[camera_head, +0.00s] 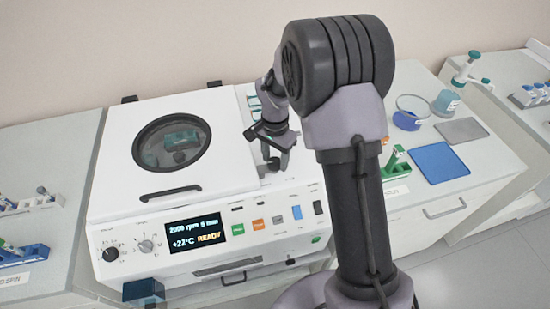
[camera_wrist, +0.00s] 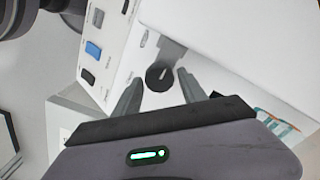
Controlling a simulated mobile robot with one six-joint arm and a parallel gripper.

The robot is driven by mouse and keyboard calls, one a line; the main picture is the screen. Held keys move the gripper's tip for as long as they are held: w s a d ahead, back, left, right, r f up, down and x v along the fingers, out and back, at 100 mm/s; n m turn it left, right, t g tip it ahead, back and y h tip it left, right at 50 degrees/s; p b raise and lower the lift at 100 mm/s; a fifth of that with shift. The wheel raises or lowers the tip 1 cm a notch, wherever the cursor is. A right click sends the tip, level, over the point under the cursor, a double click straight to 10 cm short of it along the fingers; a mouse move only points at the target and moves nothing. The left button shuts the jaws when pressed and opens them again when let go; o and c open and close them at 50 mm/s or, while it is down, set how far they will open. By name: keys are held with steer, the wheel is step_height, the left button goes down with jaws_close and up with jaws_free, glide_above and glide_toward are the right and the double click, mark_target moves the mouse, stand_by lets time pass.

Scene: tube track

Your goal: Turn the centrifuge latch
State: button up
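The centrifuge (camera_head: 150,207) is a white bench unit with its lid (camera_head: 212,125) down and a round dark window in it. Its display reads +22°C READY. In the wrist view the latch (camera_wrist: 160,76) is a round black knob with a light pointer mark, beside the lid's edge. My gripper (camera_wrist: 155,85) has its two grey fingers apart, one on each side of the knob, with visible gaps. In the head view my gripper (camera_head: 275,165) is over the right side of the centrifuge top, and it hides the latch there.
A row of coloured buttons (camera_head: 258,224) and two dials (camera_head: 146,246) are on the front panel. To the right are a blue mat (camera_head: 438,162), a grey mat (camera_head: 461,131) and a green rack (camera_head: 396,160). A blue rack (camera_head: 24,256) stands at the left.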

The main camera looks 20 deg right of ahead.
jaws_close()
steer(key=shift+n, duration=0.3)
steer(key=n+p, duration=0.1)
steer(key=n, duration=0.3)
steer(key=shift+r+p, duration=0.1)
steer(key=shift+p, duration=0.2)
steer(key=n+p, duration=0.1)
steer(key=n, duration=0.3)
steer(key=shift+a+n, duration=0.1)
steer(key=shift+n, duration=0.2)
steer(key=n+p, duration=0.1)
steer(key=n, duration=0.3)
steer(key=shift+a+p, duration=0.1)
steer(key=shift+p, duration=0.25)
steer(key=shift+n+p, duration=0.55)
steer(key=shift+n, duration=1.95)
